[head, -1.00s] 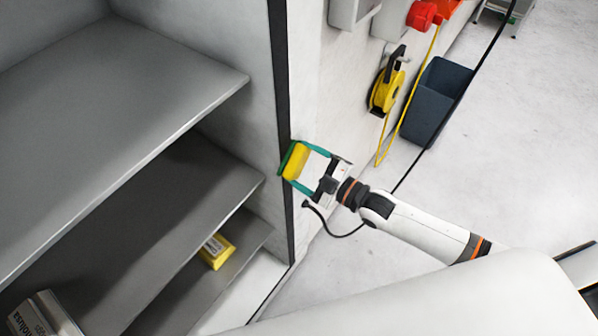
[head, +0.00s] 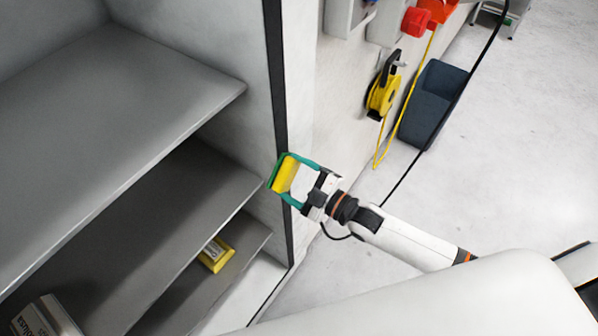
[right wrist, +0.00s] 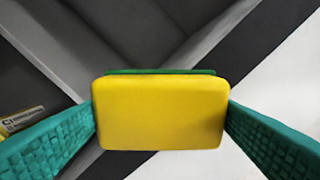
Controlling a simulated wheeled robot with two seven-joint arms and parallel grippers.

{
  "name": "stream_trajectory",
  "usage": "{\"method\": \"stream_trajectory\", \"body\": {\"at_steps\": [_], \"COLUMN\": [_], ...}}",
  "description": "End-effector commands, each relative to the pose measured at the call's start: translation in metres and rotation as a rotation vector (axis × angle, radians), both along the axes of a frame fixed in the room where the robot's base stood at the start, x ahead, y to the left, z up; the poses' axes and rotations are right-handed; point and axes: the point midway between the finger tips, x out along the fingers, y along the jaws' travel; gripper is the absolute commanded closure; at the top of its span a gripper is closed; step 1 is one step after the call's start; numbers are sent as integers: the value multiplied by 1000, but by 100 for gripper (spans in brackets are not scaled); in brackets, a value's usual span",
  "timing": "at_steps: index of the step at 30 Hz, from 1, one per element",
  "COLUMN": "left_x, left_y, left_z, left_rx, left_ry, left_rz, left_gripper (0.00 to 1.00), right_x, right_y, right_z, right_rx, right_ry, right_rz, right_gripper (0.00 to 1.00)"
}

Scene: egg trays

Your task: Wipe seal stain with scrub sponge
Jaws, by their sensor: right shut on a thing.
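The scrub sponge (head: 285,175) is yellow with a green scouring side. My right gripper (head: 291,179) is shut on it, with teal fingers on its two sides. In the head view the sponge is in front of the black seal strip (head: 279,90) on the cabinet's front edge; I cannot tell whether it touches the strip. In the right wrist view the sponge (right wrist: 160,112) fills the middle between the fingers, green side facing away. The dark seal (right wrist: 245,60) runs diagonally behind it. No stain can be made out; the sponge may hide it. My left gripper is not in view.
Grey shelves (head: 120,75) fill the cabinet at left. A yellow box (head: 215,254) lies on a lower shelf, and a labelled container (head: 45,318) stands at bottom left. A yellow cable reel (head: 383,88) hangs on the wall near a dark bin (head: 435,100). The floor at right is clear.

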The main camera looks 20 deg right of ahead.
Motion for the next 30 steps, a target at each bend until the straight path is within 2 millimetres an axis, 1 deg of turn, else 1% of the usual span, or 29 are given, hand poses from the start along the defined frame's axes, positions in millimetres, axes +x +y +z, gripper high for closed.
{"method": "stream_trajectory", "body": {"at_steps": [1,8,24,30], "left_x": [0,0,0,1], "left_y": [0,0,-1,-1], "left_z": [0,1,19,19], "left_rx": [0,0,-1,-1], "left_ry": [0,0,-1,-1], "left_rz": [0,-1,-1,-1], "left_gripper": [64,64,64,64], "right_x": [0,-2,-42,-47], "right_y": [3,1,-32,-36], "right_z": [2,3,2,1], "right_rx": [5,5,1,1], "right_ry": [-4,-4,-2,-3], "right_rz": [4,4,1,1], "right_gripper": [39,39,39,39]}}
